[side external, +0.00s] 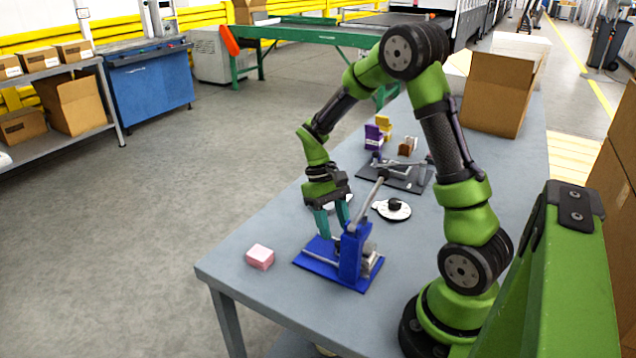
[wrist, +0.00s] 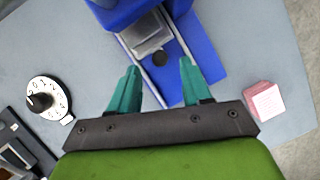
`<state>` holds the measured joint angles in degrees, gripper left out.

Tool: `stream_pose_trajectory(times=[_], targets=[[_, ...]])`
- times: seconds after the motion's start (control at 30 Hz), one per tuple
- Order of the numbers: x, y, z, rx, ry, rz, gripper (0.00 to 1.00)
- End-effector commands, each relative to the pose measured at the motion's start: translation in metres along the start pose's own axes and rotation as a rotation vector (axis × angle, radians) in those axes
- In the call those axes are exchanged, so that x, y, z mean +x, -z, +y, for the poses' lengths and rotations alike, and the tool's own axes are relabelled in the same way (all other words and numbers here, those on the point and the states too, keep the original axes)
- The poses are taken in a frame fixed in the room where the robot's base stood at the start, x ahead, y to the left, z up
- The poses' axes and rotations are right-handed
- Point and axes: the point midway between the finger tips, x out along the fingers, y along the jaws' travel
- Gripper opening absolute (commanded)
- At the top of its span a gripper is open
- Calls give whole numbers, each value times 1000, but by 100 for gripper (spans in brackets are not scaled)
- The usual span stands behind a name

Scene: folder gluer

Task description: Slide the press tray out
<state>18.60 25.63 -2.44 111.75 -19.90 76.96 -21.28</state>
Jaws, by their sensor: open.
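The blue press (side external: 352,255) stands on its blue base plate near the front of the table, with a grey lever (side external: 367,205) rising from its top. In the wrist view the press tray (wrist: 148,38) is a grey metal slide with a dark round knob (wrist: 160,59) at its near end, set between rails on the blue base (wrist: 192,45). My gripper (side external: 337,236) is open and empty, pointing down just above the base. In the wrist view the fingertips (wrist: 160,76) lie either side of the knob's line, apart from it. Part of the tray is hidden under the press body.
A pink block (side external: 260,257) sits left of the press; it also shows in the wrist view (wrist: 265,101). A white numbered dial (side external: 391,209) and a dark plate with a lever device (side external: 397,176) are behind. Purple and yellow items and a cardboard box (side external: 498,92) stand farther back.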

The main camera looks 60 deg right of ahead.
Motion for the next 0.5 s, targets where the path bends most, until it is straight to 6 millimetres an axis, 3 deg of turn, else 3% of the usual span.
stream_pose_trajectory(times=[0.2, 0.5], targets=[[26, 0, 0, 0, 0, -1, 48], [30, 0, 0, 0, 1, 2, 48]])
